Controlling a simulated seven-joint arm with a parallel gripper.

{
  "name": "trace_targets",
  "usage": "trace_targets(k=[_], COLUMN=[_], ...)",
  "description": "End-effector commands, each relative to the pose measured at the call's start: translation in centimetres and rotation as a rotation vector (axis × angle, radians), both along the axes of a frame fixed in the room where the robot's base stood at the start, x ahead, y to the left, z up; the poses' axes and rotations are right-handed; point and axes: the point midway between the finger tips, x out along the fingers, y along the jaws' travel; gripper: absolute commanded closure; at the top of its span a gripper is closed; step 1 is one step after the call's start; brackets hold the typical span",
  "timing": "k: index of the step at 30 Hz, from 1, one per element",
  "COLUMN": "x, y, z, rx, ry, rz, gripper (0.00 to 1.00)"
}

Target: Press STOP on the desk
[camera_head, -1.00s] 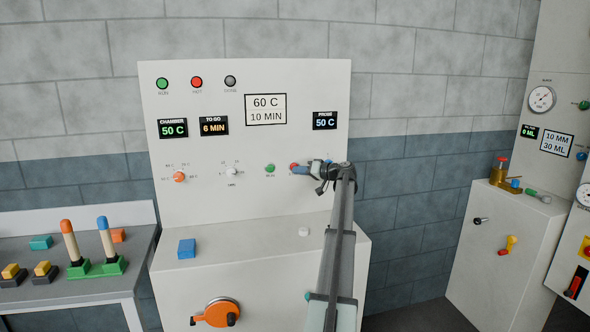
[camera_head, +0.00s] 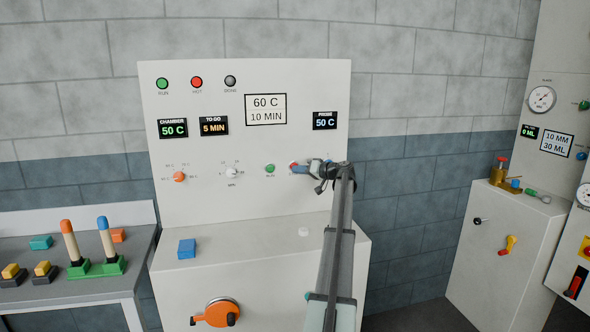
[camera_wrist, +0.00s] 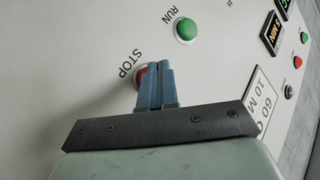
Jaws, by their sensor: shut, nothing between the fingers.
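The red STOP button (camera_wrist: 140,75) is on the sloping panel of the furnace desk (camera_head: 290,195). It is partly hidden behind my fingers in the wrist view, with the word STOP beside it. My gripper (camera_wrist: 157,68) is shut and empty, its blue fingertips over the edge of the button. I cannot tell whether they touch it. In the head view my gripper (camera_head: 297,168) is at the red button, which shows only as a small bit of red (camera_head: 292,163).
A green RUN button (camera_head: 270,169) sits to the left of STOP. The displays read chamber 50 C (camera_head: 173,129), to go 5 MIN (camera_head: 214,126) and probe 50 C (camera_head: 325,121). The green RUN lamp (camera_head: 162,84) and red HOT lamp (camera_head: 197,82) are above. A blue block (camera_head: 187,249) lies on the ledge.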

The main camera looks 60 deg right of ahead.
Motion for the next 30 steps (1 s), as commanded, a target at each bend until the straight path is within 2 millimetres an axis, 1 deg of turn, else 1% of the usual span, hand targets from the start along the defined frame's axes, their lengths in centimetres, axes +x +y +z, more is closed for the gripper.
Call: trace_targets(k=[30], x=[0.57], y=[-0.56], z=[0.01], rx=[0.000], ry=[0.000], rz=[0.000], gripper=[1.00])
